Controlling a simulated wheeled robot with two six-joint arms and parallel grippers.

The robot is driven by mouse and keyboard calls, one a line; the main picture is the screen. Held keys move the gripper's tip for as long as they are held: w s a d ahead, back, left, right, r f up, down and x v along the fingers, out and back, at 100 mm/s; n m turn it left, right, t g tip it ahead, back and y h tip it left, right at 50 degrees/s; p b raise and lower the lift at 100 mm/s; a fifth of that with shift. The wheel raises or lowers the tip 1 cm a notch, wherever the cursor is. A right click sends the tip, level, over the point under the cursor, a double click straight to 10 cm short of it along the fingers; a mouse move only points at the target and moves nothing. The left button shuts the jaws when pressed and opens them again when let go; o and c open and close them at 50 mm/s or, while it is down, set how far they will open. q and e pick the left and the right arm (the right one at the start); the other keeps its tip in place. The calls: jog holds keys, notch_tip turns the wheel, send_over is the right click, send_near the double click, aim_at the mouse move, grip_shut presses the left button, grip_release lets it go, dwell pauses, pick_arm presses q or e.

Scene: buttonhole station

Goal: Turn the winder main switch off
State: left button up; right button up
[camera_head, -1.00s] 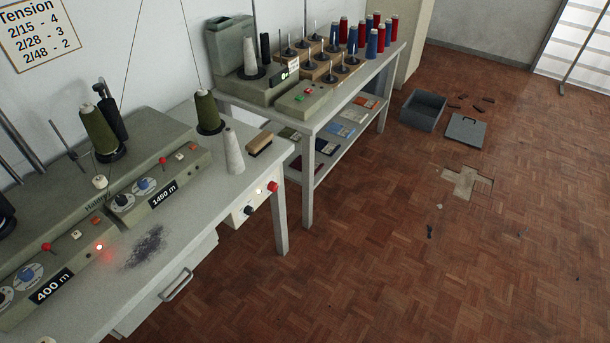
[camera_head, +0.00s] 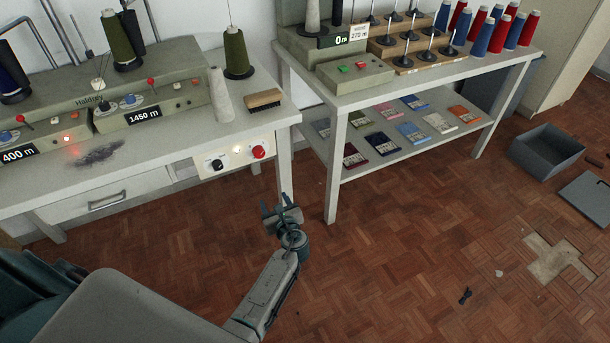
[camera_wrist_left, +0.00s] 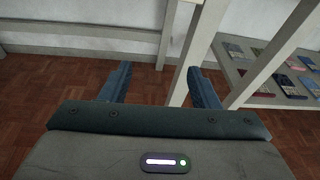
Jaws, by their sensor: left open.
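The winder (camera_head: 150,88) stands on the left table, with 400 m and 1450 m displays and a red lamp glowing. A white switch panel (camera_head: 200,168) on the table's front right holds a black knob (camera_head: 217,165), a lit pale lamp (camera_head: 237,150) and a red knob (camera_head: 259,152). Which knob is the main switch cannot be read. My left gripper (camera_head: 276,206) is open and empty, in front of and below the red knob, apart from it. In the left wrist view its open fingers (camera_wrist_left: 158,78) point toward table legs; the panel is not seen there. My right gripper is out of view.
Table legs (camera_head: 285,150) stand behind my left gripper. The right-hand table (camera_head: 420,80) carries a counter box and spools, with packets on its lower shelf. A grey open box (camera_head: 546,150) lies on the floor at right.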

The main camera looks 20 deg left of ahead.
aim_at(260, 155)
pick_arm(q)
notch_tip(260, 155, up, 8)
jog(key=w+a+m+t+y+b, duration=0.1)
jog(key=w+m+y, duration=0.1)
jog(key=y, duration=0.1)
jog(key=x, duration=0.9)
jog(key=shift+w+f, duration=0.15)
jog(key=shift+w, duration=0.1)
jog(key=shift+w+a, duration=0.4)
jog(key=shift+a, duration=0.1)
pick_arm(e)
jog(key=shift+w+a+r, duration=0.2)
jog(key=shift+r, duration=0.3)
pick_arm(q)
jog(key=c, duration=1)
jog(key=shift+f, duration=0.1)
